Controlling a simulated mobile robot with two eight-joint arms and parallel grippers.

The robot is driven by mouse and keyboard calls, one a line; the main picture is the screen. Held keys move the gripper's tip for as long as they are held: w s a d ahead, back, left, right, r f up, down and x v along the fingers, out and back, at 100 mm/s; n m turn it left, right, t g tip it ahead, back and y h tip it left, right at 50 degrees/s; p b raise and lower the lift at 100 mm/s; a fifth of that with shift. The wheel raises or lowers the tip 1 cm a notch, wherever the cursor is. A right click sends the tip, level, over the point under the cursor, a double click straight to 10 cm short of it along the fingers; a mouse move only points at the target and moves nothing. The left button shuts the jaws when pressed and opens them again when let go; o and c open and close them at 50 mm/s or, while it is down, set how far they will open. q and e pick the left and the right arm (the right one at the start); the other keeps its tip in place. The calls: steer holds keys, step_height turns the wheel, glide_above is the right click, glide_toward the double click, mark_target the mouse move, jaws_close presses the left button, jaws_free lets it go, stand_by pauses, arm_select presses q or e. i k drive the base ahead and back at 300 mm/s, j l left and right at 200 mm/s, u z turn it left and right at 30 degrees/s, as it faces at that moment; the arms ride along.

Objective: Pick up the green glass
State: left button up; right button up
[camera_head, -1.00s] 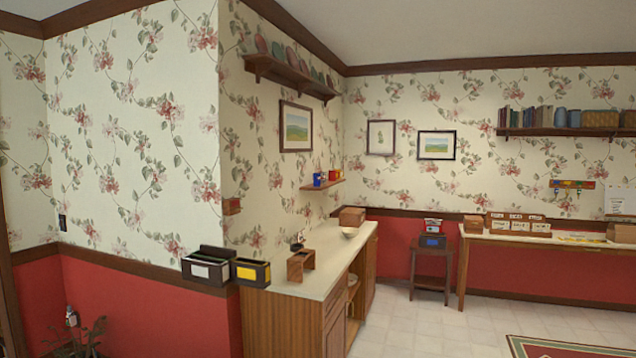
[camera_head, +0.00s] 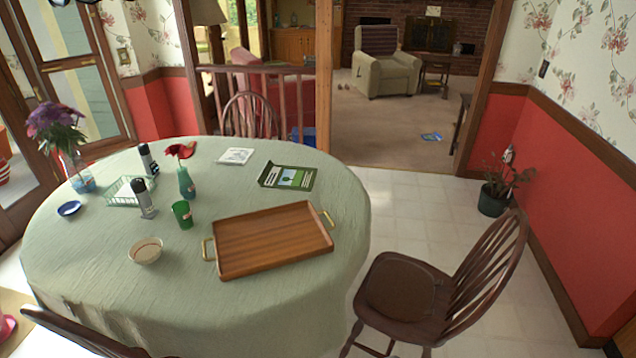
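The green glass (camera_head: 183,214) stands upright on the oval table (camera_head: 180,310), which has a pale green cloth. It is left of the wooden tray (camera_head: 270,240) and in front of a green bottle-shaped vase (camera_head: 186,183) with a red flower. A bowl (camera_head: 145,251) stands nearer, to its lower left. Neither of my grippers shows in the head view.
Shakers (camera_head: 144,198), a small basket (camera_head: 127,190), a blue dish (camera_head: 69,208), a flower vase (camera_head: 78,170) and a green book (camera_head: 287,177) are on the table. A wooden chair (camera_head: 405,288) stands at its right side. Tiled floor is open beyond the chair.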

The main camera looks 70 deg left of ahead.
mark_target(184, 216)
steer(key=u, duration=3.25)
steer(key=i+j+u, duration=0.35)
steer(key=i+j, duration=0.2)
steer(key=i+j+u, duration=0.4)
steer(key=i, duration=0.2)
